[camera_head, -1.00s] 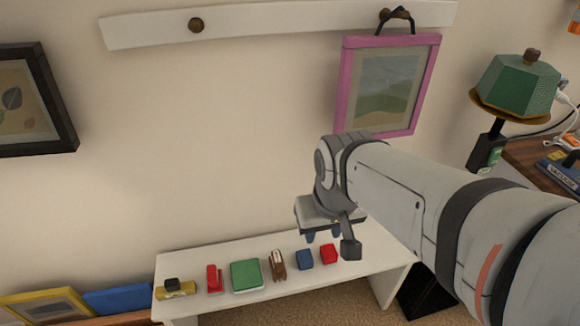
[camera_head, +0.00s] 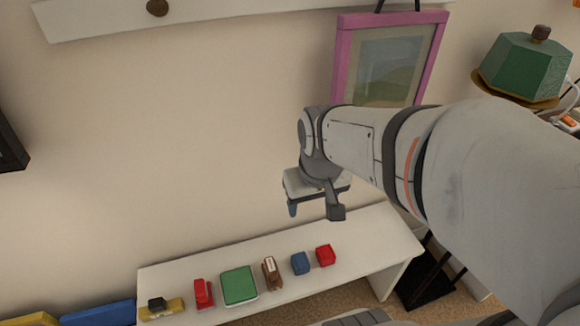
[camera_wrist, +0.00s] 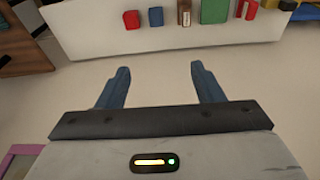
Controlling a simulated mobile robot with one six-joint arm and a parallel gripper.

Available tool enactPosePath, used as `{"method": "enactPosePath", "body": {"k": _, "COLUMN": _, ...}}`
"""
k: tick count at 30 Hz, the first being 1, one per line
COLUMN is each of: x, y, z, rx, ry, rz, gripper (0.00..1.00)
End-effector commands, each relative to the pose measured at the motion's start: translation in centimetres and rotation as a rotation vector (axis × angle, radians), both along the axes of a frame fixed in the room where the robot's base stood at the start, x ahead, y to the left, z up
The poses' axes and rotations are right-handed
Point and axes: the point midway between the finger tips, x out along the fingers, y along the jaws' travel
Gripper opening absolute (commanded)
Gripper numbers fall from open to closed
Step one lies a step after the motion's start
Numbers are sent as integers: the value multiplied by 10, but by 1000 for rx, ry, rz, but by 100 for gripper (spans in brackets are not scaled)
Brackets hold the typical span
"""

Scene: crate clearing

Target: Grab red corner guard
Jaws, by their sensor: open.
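A small red block (camera_head: 325,255), which looks like the red corner guard, sits at the right end of the row on a white bench (camera_head: 385,241). It also shows in the wrist view (camera_wrist: 131,19), near the top and left of centre. My gripper (camera_wrist: 160,70) is open and empty, its two blue fingers spread apart. In the head view it hangs in front of the wall, above the bench and apart from the red block. One blue finger shows there; the other is mostly hidden.
Left of the red block stand a blue block (camera_head: 300,263), a brown item (camera_head: 271,273), a green box (camera_head: 239,286), a red stapler-like item (camera_head: 203,292) and a yellow-and-black item (camera_head: 161,308). A pink-framed picture (camera_head: 342,62) hangs above. The bench's right end is clear.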

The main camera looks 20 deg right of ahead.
Motion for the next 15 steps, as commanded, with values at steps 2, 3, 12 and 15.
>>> {"method": "enactPosePath", "body": {"k": 2, "x": 19, "y": -13, "z": -57, "rx": -3, "ry": 35, "rz": -5, "gripper": 67}}
{"method": "enactPosePath", "body": {"k": 3, "x": 28, "y": -20, "z": -80, "rx": -5, "ry": 51, "rz": -4, "gripper": 71}}
{"method": "enactPosePath", "body": {"k": 12, "x": 82, "y": -78, "z": -251, "rx": -2, "ry": 146, "rz": 12, "gripper": 73}}
{"method": "enactPosePath", "body": {"k": 15, "x": 90, "y": -93, "z": -295, "rx": 3, "ry": 168, "rz": 18, "gripper": 73}}
